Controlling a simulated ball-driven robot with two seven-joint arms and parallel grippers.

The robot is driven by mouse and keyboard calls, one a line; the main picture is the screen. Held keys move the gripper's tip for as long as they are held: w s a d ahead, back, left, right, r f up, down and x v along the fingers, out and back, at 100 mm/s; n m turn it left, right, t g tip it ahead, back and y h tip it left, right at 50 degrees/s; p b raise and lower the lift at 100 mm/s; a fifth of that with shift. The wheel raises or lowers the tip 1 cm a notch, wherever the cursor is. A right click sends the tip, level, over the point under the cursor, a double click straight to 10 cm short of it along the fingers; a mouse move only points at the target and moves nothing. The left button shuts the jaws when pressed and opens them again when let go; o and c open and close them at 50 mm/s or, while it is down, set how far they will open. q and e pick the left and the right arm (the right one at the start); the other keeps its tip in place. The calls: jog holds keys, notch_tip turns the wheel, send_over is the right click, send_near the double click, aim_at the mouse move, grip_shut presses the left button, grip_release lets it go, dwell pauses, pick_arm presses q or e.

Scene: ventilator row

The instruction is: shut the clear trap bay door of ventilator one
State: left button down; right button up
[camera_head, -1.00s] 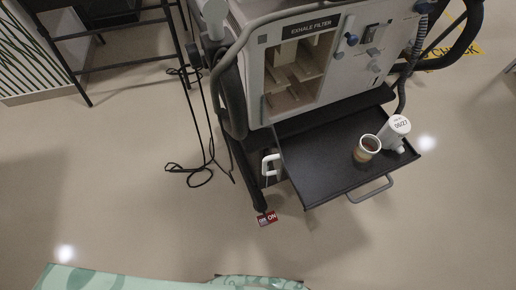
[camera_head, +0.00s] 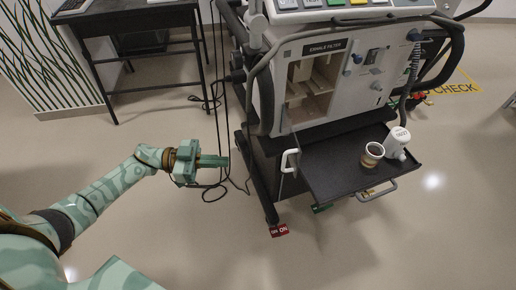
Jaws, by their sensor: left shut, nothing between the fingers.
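The ventilator (camera_head: 386,62) stands at upper right, with an open bay (camera_head: 309,88) under the "EXHALE FILTER" label. A white handle (camera_head: 290,160) shows at the lower left of the bay, in front of the cart. The clear door panel itself is hard to make out; it appears to stand open, seen nearly edge-on, with the bay uncovered. My left gripper (camera_head: 222,161) is shut and empty, pointing right, left of the handle and apart from it. My right gripper is not in view.
A black pull-out tray (camera_head: 335,183) juts out below the bay, holding a cup (camera_head: 372,154) and a white canister (camera_head: 396,141). Cables (camera_head: 213,188) hang and lie on the floor behind my left gripper. A dark table (camera_head: 140,20) stands at upper left. The front floor is clear.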

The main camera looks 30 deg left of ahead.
pick_arm(q)
jog(key=b+x, duration=0.2)
jog(key=x, duration=1.1)
jog(key=shift+d, duration=0.25)
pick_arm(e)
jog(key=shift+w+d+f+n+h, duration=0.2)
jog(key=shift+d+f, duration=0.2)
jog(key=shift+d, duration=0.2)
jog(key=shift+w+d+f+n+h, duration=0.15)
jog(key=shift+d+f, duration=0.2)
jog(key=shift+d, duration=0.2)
pick_arm(q)
jog(key=shift+w, duration=0.15)
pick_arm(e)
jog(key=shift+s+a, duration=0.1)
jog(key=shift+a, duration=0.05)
